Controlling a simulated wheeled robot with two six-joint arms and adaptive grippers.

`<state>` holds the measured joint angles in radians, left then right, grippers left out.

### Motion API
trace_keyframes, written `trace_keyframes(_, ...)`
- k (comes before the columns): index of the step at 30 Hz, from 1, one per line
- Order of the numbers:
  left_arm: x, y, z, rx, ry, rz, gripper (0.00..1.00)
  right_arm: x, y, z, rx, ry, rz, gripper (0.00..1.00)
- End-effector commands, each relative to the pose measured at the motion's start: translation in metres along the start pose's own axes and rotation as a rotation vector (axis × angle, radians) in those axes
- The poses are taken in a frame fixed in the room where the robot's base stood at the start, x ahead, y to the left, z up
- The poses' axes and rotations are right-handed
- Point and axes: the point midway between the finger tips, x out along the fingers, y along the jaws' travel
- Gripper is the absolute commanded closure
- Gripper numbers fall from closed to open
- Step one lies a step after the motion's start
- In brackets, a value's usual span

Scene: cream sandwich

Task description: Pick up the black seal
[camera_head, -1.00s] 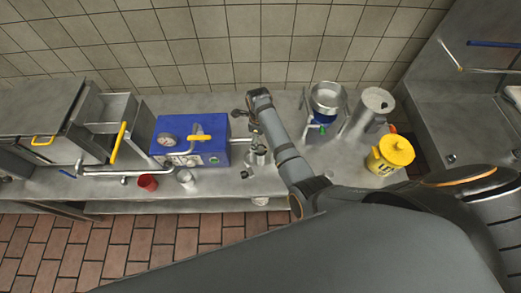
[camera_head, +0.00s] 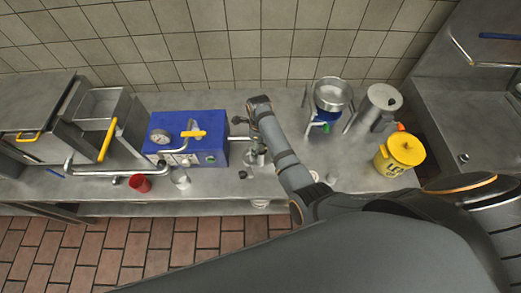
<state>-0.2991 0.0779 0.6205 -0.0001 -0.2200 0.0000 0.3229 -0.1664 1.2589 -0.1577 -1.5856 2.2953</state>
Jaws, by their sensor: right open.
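A small black piece (camera_head: 243,174), probably the black seal, lies on the steel counter (camera_head: 225,186) in front of the blue machine's right end. It is too small for me to make out its shape. My right arm reaches in from the lower right, over the counter. My right gripper (camera_head: 254,158) hangs low just right of and behind the black piece, apart from it in the picture. Its jaws are open, partly hidden by my own forearm. My left gripper is out of view.
The blue machine (camera_head: 216,143) with a yellow lever stands behind. A red cup (camera_head: 140,184) and a clear cup (camera_head: 181,178) stand left. A steel bowl (camera_head: 332,94), a steel canister (camera_head: 382,100) and a yellow bucket (camera_head: 398,157) stand right. The counter's front edge is close.

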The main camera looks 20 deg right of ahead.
Motion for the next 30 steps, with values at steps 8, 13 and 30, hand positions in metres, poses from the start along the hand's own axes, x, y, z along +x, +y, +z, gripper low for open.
trace_keyframes(8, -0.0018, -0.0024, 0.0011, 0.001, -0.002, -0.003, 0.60, 0.0014, 0.0001, -0.0002, 0.000, 0.000, 0.001, 0.24)
trace_keyframes(13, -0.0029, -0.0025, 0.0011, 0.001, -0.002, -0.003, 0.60, 0.0040, 0.0000, -0.0002, 0.000, 0.000, 0.000, 0.24)
trace_keyframes(30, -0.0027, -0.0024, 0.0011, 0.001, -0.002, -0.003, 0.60, 0.0048, 0.0000, -0.0001, 0.000, 0.000, 0.000, 0.63)
